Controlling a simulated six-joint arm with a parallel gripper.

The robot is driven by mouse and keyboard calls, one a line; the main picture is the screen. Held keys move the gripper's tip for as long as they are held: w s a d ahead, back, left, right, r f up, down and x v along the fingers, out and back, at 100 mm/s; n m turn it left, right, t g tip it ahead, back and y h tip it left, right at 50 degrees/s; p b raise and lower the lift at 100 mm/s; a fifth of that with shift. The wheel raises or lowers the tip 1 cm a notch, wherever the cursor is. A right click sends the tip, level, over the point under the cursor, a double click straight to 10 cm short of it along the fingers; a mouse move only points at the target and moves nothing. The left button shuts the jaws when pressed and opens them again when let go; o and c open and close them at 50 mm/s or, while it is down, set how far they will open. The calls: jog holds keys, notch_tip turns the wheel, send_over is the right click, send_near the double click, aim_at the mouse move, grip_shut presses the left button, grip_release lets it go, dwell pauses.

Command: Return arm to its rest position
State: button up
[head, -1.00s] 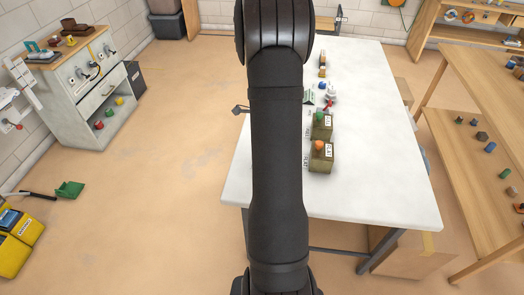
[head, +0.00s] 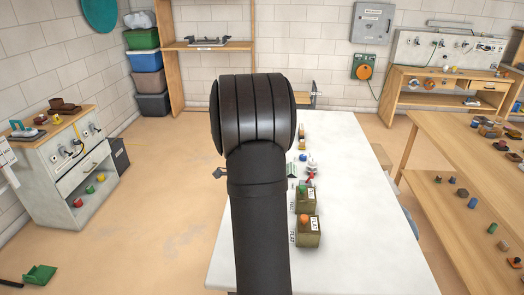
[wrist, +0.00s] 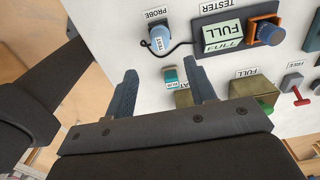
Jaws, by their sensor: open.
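My gripper (wrist: 163,88) shows in the wrist view with its two fingers wide apart and nothing held between them. It is above the white table (wrist: 110,45). A small teal piece (wrist: 170,77) lies beyond the gap between the fingertips. In the head view my dark arm fills the middle, and my gripper cannot be made out behind it.
On the white table (head: 360,230) stand two labelled boxes, one with a green top (head: 304,200) and one with an orange top (head: 307,231). The wrist view shows a tester (wrist: 232,30) and a probe (wrist: 159,40). A wooden workbench (head: 440,140) stands right. Floor at left is mostly clear.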

notch_tip(320, 180, down, 11)
jog(key=shift+f, duration=0.1)
jog(key=shift+w+r, duration=0.1)
jog(key=shift+r, duration=1.7)
